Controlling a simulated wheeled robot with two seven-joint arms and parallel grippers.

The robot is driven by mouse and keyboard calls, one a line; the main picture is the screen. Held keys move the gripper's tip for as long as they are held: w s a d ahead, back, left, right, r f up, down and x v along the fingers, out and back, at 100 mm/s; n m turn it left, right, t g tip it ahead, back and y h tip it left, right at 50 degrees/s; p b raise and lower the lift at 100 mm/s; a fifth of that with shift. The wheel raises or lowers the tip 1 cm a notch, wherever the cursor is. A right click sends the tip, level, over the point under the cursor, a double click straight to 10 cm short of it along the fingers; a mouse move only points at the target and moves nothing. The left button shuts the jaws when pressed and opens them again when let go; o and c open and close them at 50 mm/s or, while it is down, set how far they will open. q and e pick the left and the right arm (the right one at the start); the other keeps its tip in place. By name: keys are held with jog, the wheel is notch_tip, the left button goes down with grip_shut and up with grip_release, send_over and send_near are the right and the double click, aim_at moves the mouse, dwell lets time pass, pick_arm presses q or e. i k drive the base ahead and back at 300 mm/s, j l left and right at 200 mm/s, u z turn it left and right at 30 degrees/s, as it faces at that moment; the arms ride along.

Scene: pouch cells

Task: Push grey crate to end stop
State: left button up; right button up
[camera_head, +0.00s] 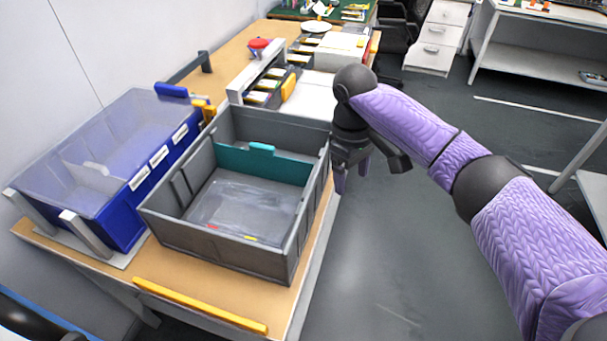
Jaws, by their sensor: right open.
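The grey crate (165,222) stands upright on the wooden table. It is open on top, with a teal divider (235,163) across it and small red and yellow marks on its floor. A low yellow bar (200,305) lies along the table's near edge, with bare wood between it and the crate; I cannot tell for sure that it is the end stop. My right gripper (353,180) points down, open, beside the crate's far right corner. Whether it touches the crate wall is unclear. My left gripper is not in view.
Behind the crate are a rack with yellow-tabbed slots (265,90) and a red-topped item (258,44). Open floor (390,260) lies to the table's right.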

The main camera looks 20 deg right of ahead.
aim_at(166, 210)
jog(key=z, duration=0.25)
jog(key=l+u, duration=0.2)
jog(key=u, duration=0.25)
jog(key=i+l+u, duration=0.1)
jog(key=l+u, duration=0.15)
jog(key=u, duration=0.25)
jog(key=l+u, duration=0.25)
jog(key=u, duration=0.2)
jog(key=k+l+u, duration=0.1)
jog(key=u, duration=0.35)
jog(key=l, duration=0.1)
